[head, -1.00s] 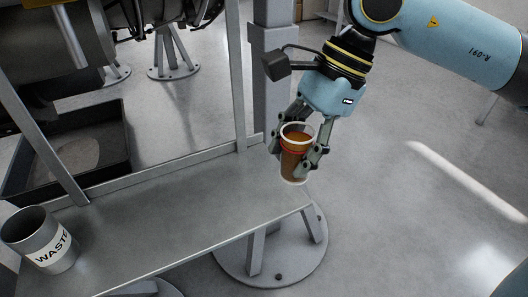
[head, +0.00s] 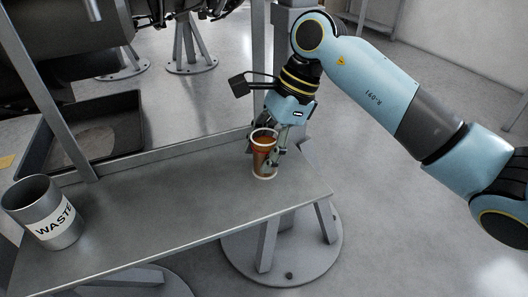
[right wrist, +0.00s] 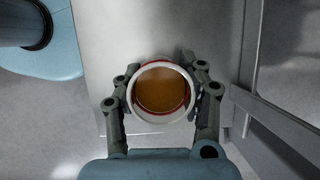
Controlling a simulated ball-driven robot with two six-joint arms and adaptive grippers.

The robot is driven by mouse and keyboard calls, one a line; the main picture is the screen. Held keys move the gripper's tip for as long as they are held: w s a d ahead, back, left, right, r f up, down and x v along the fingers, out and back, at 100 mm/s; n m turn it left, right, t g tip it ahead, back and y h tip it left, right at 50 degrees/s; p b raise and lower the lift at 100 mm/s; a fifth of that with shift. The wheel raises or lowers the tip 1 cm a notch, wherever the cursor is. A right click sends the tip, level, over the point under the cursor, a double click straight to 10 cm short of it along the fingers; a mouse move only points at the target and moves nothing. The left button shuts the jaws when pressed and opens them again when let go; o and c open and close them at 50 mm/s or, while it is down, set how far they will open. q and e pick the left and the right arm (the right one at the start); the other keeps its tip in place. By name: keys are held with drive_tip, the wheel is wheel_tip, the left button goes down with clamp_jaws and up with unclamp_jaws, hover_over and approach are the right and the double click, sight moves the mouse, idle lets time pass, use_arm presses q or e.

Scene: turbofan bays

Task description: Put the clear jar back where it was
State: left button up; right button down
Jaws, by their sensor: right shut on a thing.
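The clear jar (head: 263,158) holds an amber-brown liquid and has a pale rim and a red band. It is upright at the right end of the grey metal shelf (head: 170,205). My right gripper (head: 272,150) is shut around the jar's sides. In the right wrist view the jar (right wrist: 160,90) sits between the two fingers of the gripper (right wrist: 162,100), its open top facing the camera. I cannot tell whether the jar's base touches the shelf. My left gripper is not in view.
A grey metal can marked WASTE (head: 42,212) stands at the shelf's left end. The shelf between can and jar is bare. An upright post (head: 262,70) and a back rail run behind the shelf. A dark tray (head: 90,135) lies beyond it.

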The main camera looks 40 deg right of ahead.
drive_tip(key=shift+r, duration=0.1)
drive_tip(key=shift+f, duration=0.2)
drive_tip(key=c, duration=1.1)
unclamp_jaws()
drive_tip(key=o, duration=0.3)
drive_tip(key=shift+r, duration=0.1)
drive_tip(key=shift+o, duration=0.2)
